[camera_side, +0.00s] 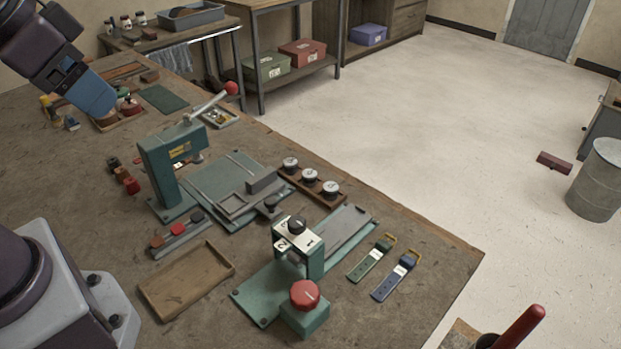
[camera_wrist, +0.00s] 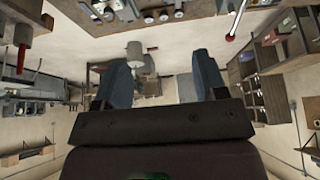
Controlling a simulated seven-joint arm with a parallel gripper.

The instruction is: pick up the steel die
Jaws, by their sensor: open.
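My gripper (camera_side: 92,95) is at the upper left in the side view, raised over the far left of the bench. In the wrist view my gripper (camera_wrist: 159,62) shows two blue-grey fingers spread apart with nothing between them. Three round, metal-topped pieces stand in a wooden rack (camera_side: 311,184) right of the green press: a far one (camera_side: 290,163), a middle one (camera_side: 309,174) and a near one (camera_side: 330,187). A grey metal block (camera_side: 262,181) lies on the press plate. I cannot tell which of these is the steel die. My gripper is well away from them all.
The green press (camera_side: 158,170) has a red-knobbed lever. An empty wooden tray (camera_side: 187,279) lies at lower left. Two straps (camera_side: 370,259) (camera_side: 393,278) lie at right.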

